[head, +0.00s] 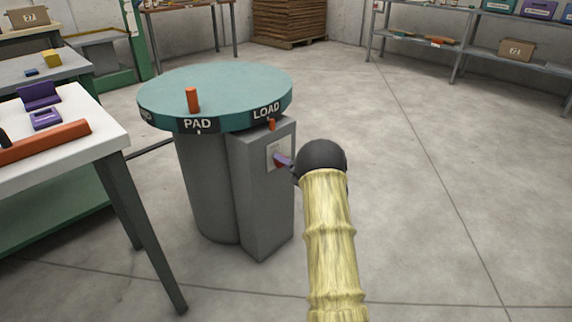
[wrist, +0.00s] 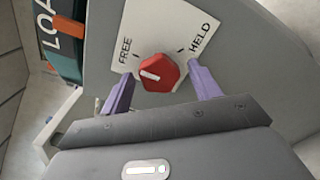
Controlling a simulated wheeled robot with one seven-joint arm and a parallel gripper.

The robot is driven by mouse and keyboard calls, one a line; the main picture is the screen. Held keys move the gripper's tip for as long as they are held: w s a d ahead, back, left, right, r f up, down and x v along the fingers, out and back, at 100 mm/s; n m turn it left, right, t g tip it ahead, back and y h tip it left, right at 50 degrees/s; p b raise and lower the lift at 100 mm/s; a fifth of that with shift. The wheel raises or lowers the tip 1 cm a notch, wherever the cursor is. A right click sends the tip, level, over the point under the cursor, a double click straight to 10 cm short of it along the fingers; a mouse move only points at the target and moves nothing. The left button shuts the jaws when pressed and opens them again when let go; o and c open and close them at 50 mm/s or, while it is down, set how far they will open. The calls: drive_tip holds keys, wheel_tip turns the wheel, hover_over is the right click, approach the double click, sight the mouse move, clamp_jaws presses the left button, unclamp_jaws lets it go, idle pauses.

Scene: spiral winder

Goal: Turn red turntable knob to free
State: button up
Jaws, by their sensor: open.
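The red knob (wrist: 158,73) sits on a white plate (wrist: 150,35) with FREE printed on the left and HELD on the right. A white mark on the knob points to the left, near the FREE side; I cannot tell if it lines up with the tick. My gripper (wrist: 161,77) is open, with one purple finger on each side of the knob and visible gaps between. In the head view my gripper (head: 284,161) is at the plate (head: 270,152) on the grey pedestal, and hides most of the knob.
The teal turntable (head: 215,90) stands above the grey pedestal (head: 262,205), with PAD and LOAD labels and an orange peg (head: 193,100). An orange tab (head: 271,125) sits below its rim. A white-topped table (head: 105,145) stands at left. The floor at right is clear.

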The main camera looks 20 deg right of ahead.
drive_tip(key=shift+s, duration=0.1)
drive_tip(key=p+v, duration=0.5)
drive_tip(key=v, duration=1.2)
drive_tip(key=shift+p, duration=0.4)
drive_tip(key=shift+r, duration=0.15)
